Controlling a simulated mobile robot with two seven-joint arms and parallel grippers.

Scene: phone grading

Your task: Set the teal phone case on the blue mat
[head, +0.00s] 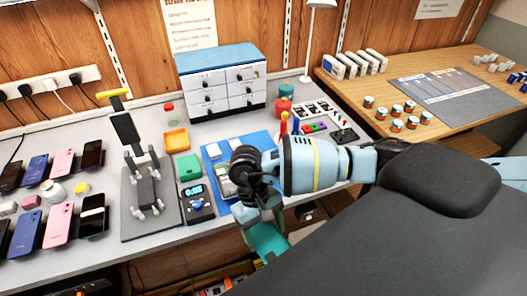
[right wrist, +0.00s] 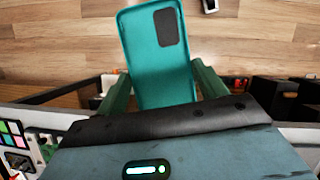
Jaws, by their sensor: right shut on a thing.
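The teal phone case (head: 268,242) hangs in my right gripper (head: 258,214), past the front edge of the workbench and over the floor. In the right wrist view the case (right wrist: 153,58) sits between the two green fingers, with its dark camera cutout at the far end. The right gripper (right wrist: 163,90) is shut on it. The blue mat (head: 262,138) lies on the bench behind the right gripper, which hides part of it. Small pale items lie on the mat. My left gripper is not in view.
Left of the mat are a green tray (head: 189,167), an orange tray (head: 177,139), a small device with a lit display (head: 197,203) and a grey phone stand (head: 137,222). Several phones lie farther left. A drawer cabinet (head: 220,56) stands behind the mat.

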